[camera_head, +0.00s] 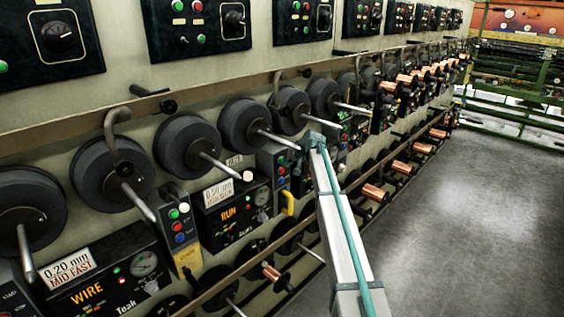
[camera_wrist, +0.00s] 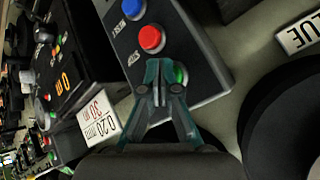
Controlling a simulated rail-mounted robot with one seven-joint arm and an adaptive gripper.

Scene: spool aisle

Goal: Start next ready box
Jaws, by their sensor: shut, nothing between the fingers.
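In the wrist view a dark button box (camera_wrist: 190,50) carries a blue button (camera_wrist: 133,8), a red button (camera_wrist: 151,38) and a green button (camera_wrist: 181,74). My gripper (camera_wrist: 160,80) is shut and empty, its teal fingertips in front of the green button and partly hiding it. I cannot tell whether they touch it. In the head view my gripper (camera_head: 312,140) reaches toward the machine wall, and its tips are hard to make out. Nearer boxes there include the one labelled RUN (camera_head: 228,212) and the one labelled WIRE (camera_head: 88,290), each beside a button strip.
Dark spools (camera_head: 184,146) on protruding rods line the wall. A long rail (camera_head: 70,138) runs above them, with lower spools and copper reels (camera_head: 373,192) below. The grey floor (camera_head: 460,220) on the right is clear. A 0.20 mm label (camera_wrist: 100,118) is in the wrist view.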

